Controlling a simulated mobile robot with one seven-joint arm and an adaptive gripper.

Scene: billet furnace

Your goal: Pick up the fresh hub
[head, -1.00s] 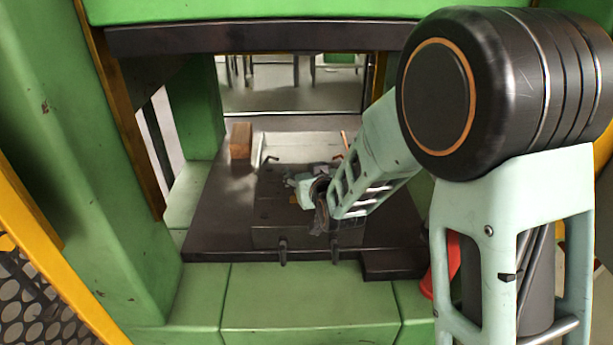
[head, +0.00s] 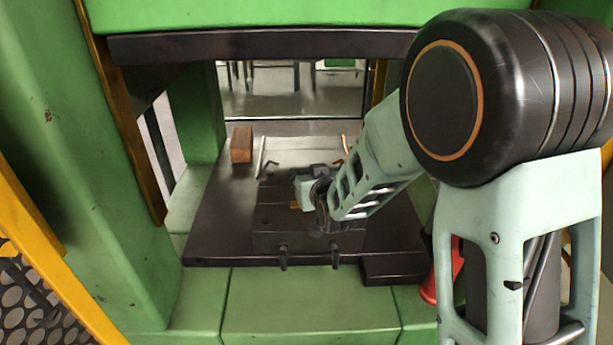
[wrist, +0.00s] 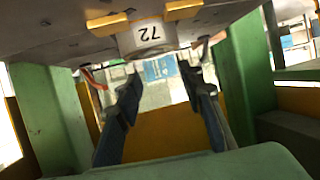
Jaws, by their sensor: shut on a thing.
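The hub (wrist: 147,38) is a pale, short cylinder marked 72, which reads upside down in the wrist view. It sits at the dark die block, between two orange-yellow pieces. In the head view my gripper is low over the dark die block (head: 275,242), and my wrist hides the hub there.
Green press columns (head: 85,150) stand on both sides, with a dark beam (head: 260,46) above the opening. A brown block (head: 241,145) stands at the back left of the dark bed (head: 215,225). Two small handles stick out at the die block's front.

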